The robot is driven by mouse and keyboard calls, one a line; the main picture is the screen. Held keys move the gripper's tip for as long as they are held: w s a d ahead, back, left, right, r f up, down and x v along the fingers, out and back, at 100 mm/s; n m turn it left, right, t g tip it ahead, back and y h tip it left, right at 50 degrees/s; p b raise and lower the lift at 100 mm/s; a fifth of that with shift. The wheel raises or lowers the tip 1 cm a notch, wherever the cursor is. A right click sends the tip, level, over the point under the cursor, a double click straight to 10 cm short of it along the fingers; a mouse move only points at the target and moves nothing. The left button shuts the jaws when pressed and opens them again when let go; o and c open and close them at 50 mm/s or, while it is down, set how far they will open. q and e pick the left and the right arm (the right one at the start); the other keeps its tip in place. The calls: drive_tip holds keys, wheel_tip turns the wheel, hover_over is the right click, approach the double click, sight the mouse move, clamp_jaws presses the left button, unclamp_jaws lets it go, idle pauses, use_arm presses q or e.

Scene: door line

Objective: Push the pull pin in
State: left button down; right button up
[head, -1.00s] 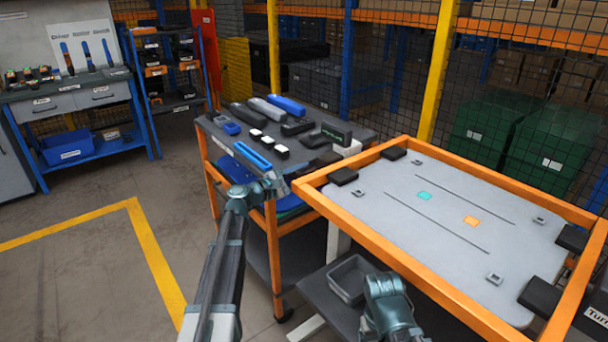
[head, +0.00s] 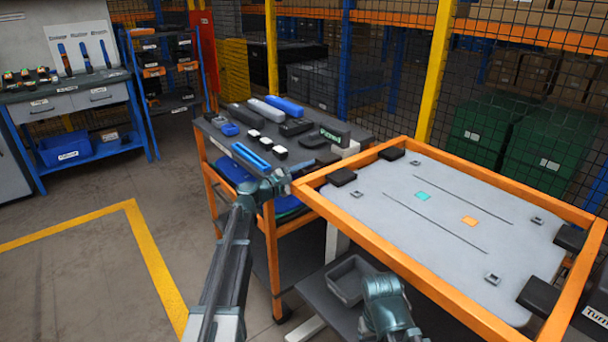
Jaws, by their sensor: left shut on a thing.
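My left gripper (head: 282,179) is at the near left corner of the orange frame (head: 345,217) around the grey panel (head: 450,215). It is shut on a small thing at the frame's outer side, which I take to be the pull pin. The pin is too small and too covered by the jaws to make out, so how far in it sits cannot be told. My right gripper (head: 385,300) hangs low in front of the panel, by a grey open bin. Its fingertips do not show clearly.
An orange cart (head: 270,240) stands just behind my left gripper, with several tools and a blue slotted block (head: 251,157) on top. The grey bin (head: 350,280) sits on a dark shelf below the frame. The floor at left is clear, with a yellow line.

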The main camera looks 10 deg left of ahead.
use_arm(q)
drive_tip(key=shift+w, duration=0.1)
drive_tip(key=shift+c, duration=1.9)
unclamp_jaws()
drive_tip(key=shift+d, duration=0.15)
drive_tip(key=v, duration=1.3)
drive_tip(key=shift+s+a, duration=0.25)
drive_tip(key=shift+a, duration=0.05)
